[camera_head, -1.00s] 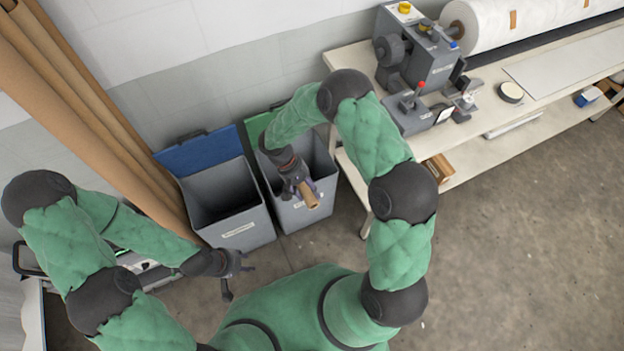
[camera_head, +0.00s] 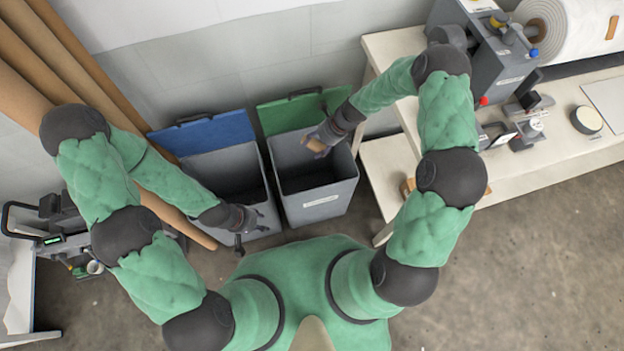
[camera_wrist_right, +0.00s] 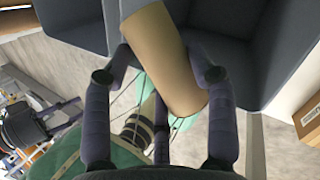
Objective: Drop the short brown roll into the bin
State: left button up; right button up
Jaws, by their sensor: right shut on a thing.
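The short brown roll (camera_wrist_right: 162,60) is between the fingers of my right gripper (camera_wrist_right: 160,72) in the right wrist view. The gripper is shut on it. In the head view my right gripper (camera_head: 321,140) holds the roll over the opening of the grey bin with the green lid (camera_head: 322,205), near its back; the roll itself is mostly hidden there. In the wrist view the dark grey bin walls (camera_wrist_right: 235,40) lie behind the roll. My left gripper (camera_head: 246,232) is empty and open, by the front of the blue-lidded bin.
A grey bin with a raised blue lid (camera_head: 215,135) stands just left of the green-lidded one. A bench (camera_head: 385,160) with a machine (camera_head: 490,60) and a white roll (camera_head: 570,30) stands at right. Tall brown rolls (camera_head: 85,75) lean at left. The floor at lower right is clear.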

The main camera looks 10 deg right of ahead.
jog(key=shift+w+d+f, duration=0.15)
jog(key=shift+w+f, duration=0.05)
jog(key=shift+w, duration=0.05)
notch_tip(320, 180, down, 6)
jog(key=b, duration=0.7)
jog(key=shift+r, duration=0.1)
jog(key=o, duration=1)
jog(key=v, duration=1.2)
jog(key=shift+s, duration=0.15)
